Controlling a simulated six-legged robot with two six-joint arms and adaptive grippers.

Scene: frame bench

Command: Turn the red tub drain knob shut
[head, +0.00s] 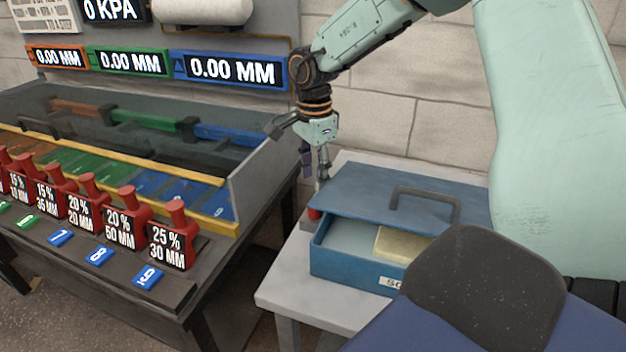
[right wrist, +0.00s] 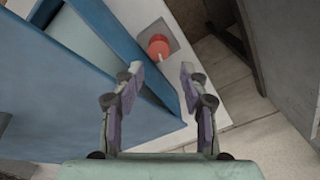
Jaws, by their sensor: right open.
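The red drain knob (right wrist: 158,46) sits on a grey square plate on the white table top, in the upper middle of the right wrist view. In the head view only a small red part of it (head: 314,213) shows, below my right gripper and beside the blue box. My right gripper (head: 314,172) points down above the knob. In the right wrist view its fingers (right wrist: 160,72) are spread and empty, with the knob beyond them and slightly left of the middle of the gap. They look apart from it. My left gripper is not in view.
A blue box (head: 345,265) with its lid ajar and a yellowish block inside stands right against the knob's side. At left is a bench tank (head: 250,180) with red weights (head: 172,240) in front. A brick wall (head: 390,130) is behind.

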